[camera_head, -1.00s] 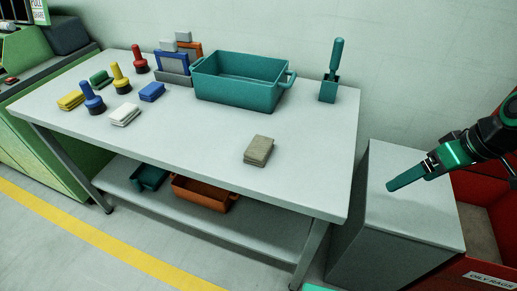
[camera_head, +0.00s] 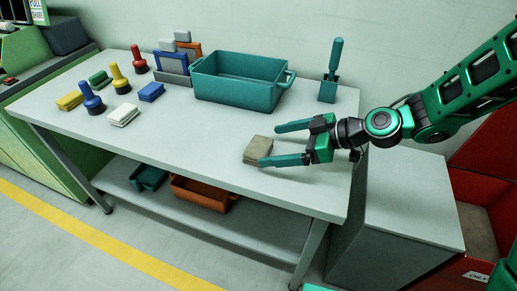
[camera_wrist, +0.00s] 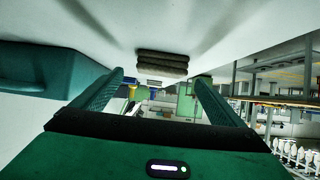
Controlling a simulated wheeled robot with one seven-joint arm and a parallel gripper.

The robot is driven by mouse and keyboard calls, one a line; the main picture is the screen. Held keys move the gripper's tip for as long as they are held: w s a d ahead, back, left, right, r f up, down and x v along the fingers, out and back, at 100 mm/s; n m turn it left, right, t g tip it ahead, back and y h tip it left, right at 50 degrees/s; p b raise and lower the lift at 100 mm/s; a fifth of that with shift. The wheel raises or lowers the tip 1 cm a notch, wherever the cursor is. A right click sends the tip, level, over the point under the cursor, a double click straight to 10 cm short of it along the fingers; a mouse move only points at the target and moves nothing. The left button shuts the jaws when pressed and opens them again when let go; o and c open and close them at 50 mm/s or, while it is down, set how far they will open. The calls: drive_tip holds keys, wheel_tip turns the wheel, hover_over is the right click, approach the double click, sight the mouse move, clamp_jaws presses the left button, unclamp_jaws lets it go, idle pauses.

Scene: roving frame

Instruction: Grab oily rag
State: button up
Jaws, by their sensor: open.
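The oily rag looks like a folded grey-brown cloth (camera_head: 256,149) lying alone near the front right of the white table (camera_head: 190,140). It also shows in the wrist view (camera_wrist: 162,63), upside down, beyond the fingers and between them. My gripper (camera_head: 271,144) comes in from the right, low over the table. Its two teal fingers are spread and empty. In the head view, the near fingertip overlaps the rag's right edge and the far fingertip is behind and right of it. I cannot tell whether the near finger touches the rag.
A teal bin (camera_head: 238,90) stands behind the rag, and a teal holder with a brush-like tool (camera_head: 328,90) at the back right. Folded cloths and coloured bottles (camera_head: 92,98) are on the left. A grey cabinet (camera_head: 400,200) and red bin (camera_head: 480,215) are at right.

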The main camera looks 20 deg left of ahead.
sight(262, 146)
drive_tip(key=shift+x, duration=3.2)
drive_tip(key=shift+c, duration=0.5)
drive_tip(key=c, duration=1)
